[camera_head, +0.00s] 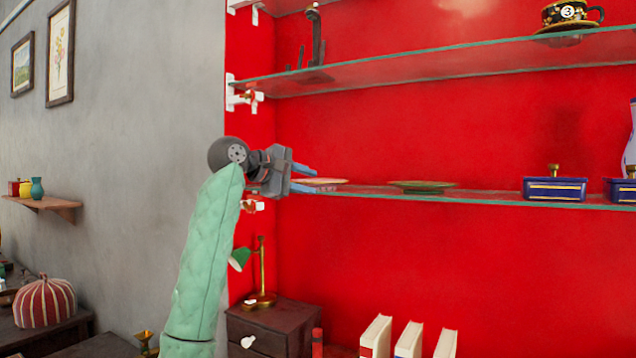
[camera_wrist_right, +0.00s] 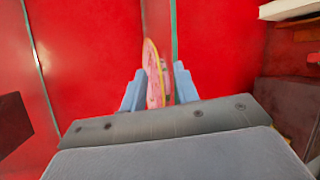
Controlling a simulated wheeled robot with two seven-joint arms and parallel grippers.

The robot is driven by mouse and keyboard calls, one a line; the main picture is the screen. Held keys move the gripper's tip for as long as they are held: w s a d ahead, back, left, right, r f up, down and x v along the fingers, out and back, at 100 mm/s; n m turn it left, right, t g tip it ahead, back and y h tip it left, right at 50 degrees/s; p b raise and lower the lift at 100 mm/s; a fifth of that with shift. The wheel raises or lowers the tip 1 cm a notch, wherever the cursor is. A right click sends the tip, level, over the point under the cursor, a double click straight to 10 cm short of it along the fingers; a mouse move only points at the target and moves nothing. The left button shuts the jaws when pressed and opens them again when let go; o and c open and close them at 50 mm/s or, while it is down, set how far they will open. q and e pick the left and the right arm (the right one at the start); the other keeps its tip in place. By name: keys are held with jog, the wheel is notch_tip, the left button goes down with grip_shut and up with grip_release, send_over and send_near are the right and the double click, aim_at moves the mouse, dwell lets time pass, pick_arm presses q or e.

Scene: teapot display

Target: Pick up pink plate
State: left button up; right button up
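The pink plate (camera_head: 326,181) lies flat at the left end of the middle glass shelf in the head view. My right gripper (camera_head: 312,181) is at that end, one blue finger above the plate's level and one below. In the right wrist view the plate (camera_wrist_right: 152,72) is seen edge-on, pink with a yellow rim, between the blue fingers of the right gripper (camera_wrist_right: 160,70). The fingers are apart, with gaps beside the plate, so the gripper looks open. The plate's near part is partly hidden by the gripper. My left gripper is not in view.
The middle glass shelf (camera_head: 480,196) also holds a green plate (camera_head: 422,186) and a blue box (camera_head: 554,189) to the right. The upper glass shelf (camera_head: 430,69) runs above my gripper. A shelf bracket (camera_head: 252,206) and a lamp (camera_head: 262,275) are below.

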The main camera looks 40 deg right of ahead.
jog(key=shift+d, duration=0.1)
grip_shut()
dwell(0.3)
